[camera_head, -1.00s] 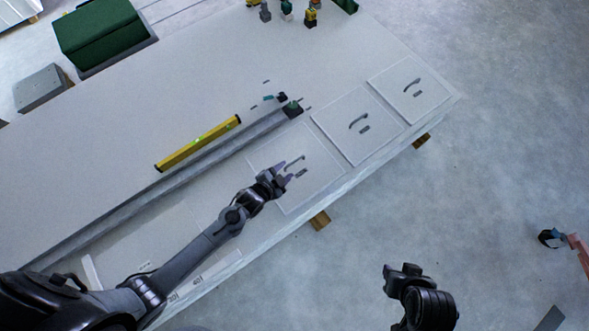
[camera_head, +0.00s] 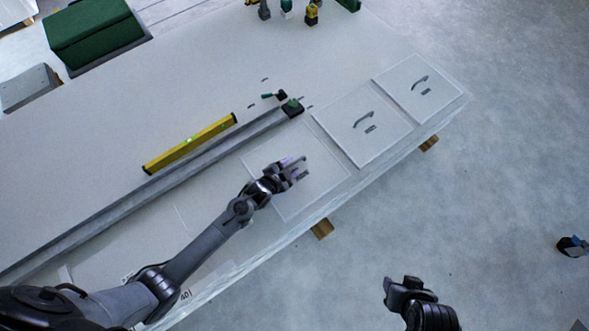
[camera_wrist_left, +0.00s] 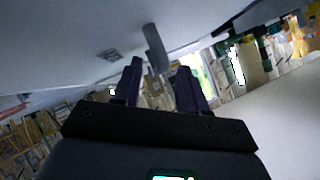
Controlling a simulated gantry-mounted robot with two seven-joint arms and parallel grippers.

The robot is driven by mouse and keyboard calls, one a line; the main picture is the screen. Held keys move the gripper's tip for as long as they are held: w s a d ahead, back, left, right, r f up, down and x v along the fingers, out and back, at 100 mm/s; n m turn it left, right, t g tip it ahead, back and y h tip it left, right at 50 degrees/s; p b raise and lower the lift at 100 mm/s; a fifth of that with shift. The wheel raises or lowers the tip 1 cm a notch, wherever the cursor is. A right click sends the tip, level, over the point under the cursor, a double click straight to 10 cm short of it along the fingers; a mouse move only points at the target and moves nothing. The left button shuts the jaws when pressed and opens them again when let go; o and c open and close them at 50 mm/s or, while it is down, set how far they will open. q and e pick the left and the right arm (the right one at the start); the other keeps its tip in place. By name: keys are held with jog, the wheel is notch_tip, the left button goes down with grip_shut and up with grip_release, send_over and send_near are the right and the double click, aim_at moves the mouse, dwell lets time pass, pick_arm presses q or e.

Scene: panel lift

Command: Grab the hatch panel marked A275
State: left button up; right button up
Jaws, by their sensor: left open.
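Three white hatch panels lie in a row on the long white table, each with a grey handle and a small dark label. The labels are too small to read, so I cannot tell which is A275. My left gripper (camera_head: 298,167) is open over the nearest panel (camera_head: 312,192), at its handle, which it mostly hides. In the left wrist view the grey handle (camera_wrist_left: 155,48) stands just beyond and between the parted fingers (camera_wrist_left: 160,76), with the label (camera_wrist_left: 109,55) beside it. The middle panel (camera_head: 352,145) and far panel (camera_head: 402,80) are untouched. My right gripper (camera_head: 396,286) hangs beyond the table edge.
A yellow spirit level (camera_head: 190,143) and a long grey rail (camera_head: 190,170) lie behind the panels. A green-topped box (camera_head: 92,32) stands at the upper left. Several small tools stand at the table's far end. The floor to the right is mostly clear.

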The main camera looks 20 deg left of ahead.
pick_arm(q)
jog(key=shift+x, duration=0.85)
jog(key=shift+d+r, duration=0.1)
jog(key=shift+c, duration=0.9)
grip_shut()
jog(key=shift+r, duration=0.2)
